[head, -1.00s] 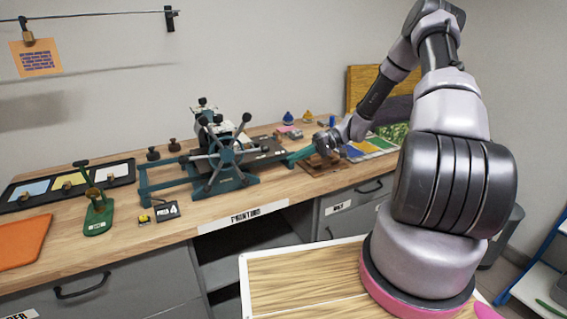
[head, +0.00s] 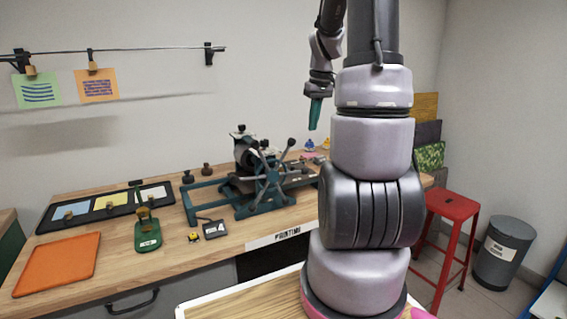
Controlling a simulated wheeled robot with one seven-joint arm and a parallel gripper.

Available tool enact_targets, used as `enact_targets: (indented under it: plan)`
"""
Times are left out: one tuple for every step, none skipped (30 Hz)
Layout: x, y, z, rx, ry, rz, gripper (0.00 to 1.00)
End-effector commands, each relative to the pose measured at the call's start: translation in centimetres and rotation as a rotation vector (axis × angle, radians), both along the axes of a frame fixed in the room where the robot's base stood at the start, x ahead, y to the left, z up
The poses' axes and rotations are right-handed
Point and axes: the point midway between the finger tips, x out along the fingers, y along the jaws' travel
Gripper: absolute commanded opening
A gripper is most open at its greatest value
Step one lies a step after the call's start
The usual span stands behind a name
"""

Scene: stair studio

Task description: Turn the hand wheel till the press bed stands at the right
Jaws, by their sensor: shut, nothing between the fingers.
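The press (head: 250,165) stands on the wooden bench in the middle of the head view. Its spoked hand wheel (head: 272,177) faces me on the near side. Its teal frame rails (head: 206,200) reach out bare to the left. The press bed is mostly hidden behind the wheel and my arm, so I cannot tell exactly where it stands. My gripper (head: 315,118) hangs in the air above and right of the wheel, teal fingers pointing down. It is shut and empty, apart from the press.
On the bench lie an orange mat (head: 58,264), a black tray with coloured sheets (head: 40,221), a green stand (head: 148,238) and a small black box (head: 214,229). A red stool (head: 452,207) and a grey bin (head: 503,250) stand at the right. Printed sheets hang on a line (head: 97,86).

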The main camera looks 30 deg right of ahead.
Motion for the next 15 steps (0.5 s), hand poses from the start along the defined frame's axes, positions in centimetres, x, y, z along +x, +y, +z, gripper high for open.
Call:
enact_targets:
  plan:
    - [-0.1,-0.2,0.1,-0.007,-0.003,-0.004,0.0]
    - [-0.1,-0.2,0.0,-0.009,-0.004,-0.006,0.0]
    - [-0.1,-0.2,-0.3,-0.009,-0.003,-0.006,0.0]
    - [-0.1,-0.2,-0.7,-0.008,-0.002,-0.005,0.0]
    - [0.0,-0.2,-1.1,-0.007,-0.001,-0.005,0.0]
    - [0.1,-0.2,-1.6,-0.007,-0.001,-0.004,0.0]
    - [0.2,-0.1,-2.2,-0.008,-0.001,-0.003,0.0]
    - [0.3,-0.1,-2.7,-0.007,0.0,-0.003,0.0]
    - [0.4,-0.1,-3.6,-0.006,0.0,-0.003,0.0]
    - [0.5,0.0,-4.2,-0.004,0.001,-0.004,0.0]
    - [0.6,0.0,-4.9,-0.005,0.001,-0.004,0.0]
    - [0.8,0.0,-5.8,-0.006,0.001,-0.003,0.0]
    - [0.9,0.0,-6.4,-0.005,0.001,-0.003,0.0]
    - [1.0,0.1,-7.1,-0.006,0.001,-0.003,0.0]
    - [1.1,0.1,-7.9,-0.006,0.001,-0.003,0.0]
